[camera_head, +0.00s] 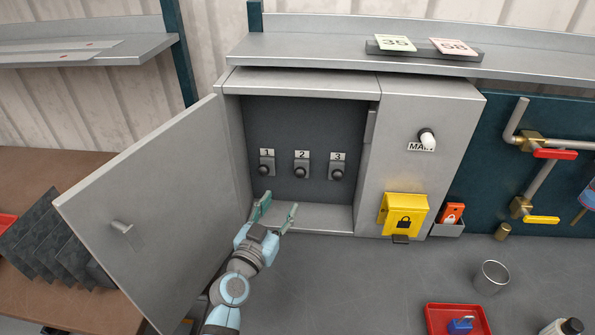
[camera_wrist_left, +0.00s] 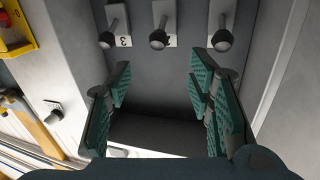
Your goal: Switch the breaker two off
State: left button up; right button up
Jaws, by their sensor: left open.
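Breaker two (camera_head: 301,167) is the middle of three alike levers on the dark back wall of the open cabinet (camera_head: 300,82). Its round dark knob sits low on its plate; it also shows in the left wrist view (camera_wrist_left: 158,38). Breaker one (camera_head: 266,166) is to its left and breaker three (camera_head: 337,170) to its right. In the left wrist view this order is reversed. My left gripper (camera_head: 278,205) is open and empty at the cabinet's mouth, below breakers one and two and apart from them. In the left wrist view breaker two lies between the spread fingers (camera_wrist_left: 160,85), beyond their tips.
The cabinet door (camera_head: 150,200) stands open at left, close to my left arm. Right of the breakers are the MAIN switch (camera_head: 427,138) and a yellow lock box (camera_head: 404,212). A metal cup (camera_head: 492,278) and a red tray (camera_head: 455,318) stand on the bench.

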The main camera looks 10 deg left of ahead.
aim_at(298, 175)
pick_arm(q)
jog(key=b+x, duration=0.3)
jog(key=x, duration=0.9)
jog(key=shift+w+d+f, duration=0.1)
jog(key=shift+d+f, duration=0.05)
jog(key=shift+s+r, duration=0.25)
jog(key=shift+r, duration=0.1)
jog(key=shift+s, duration=0.1)
jog(key=shift+c, duration=0.6)
grip_shut()
pick_arm(e)
jog(key=f, duration=0.1)
jog(key=s+f, duration=0.1)
jog(key=f, duration=0.1)
jog(key=shift+s, duration=0.1)
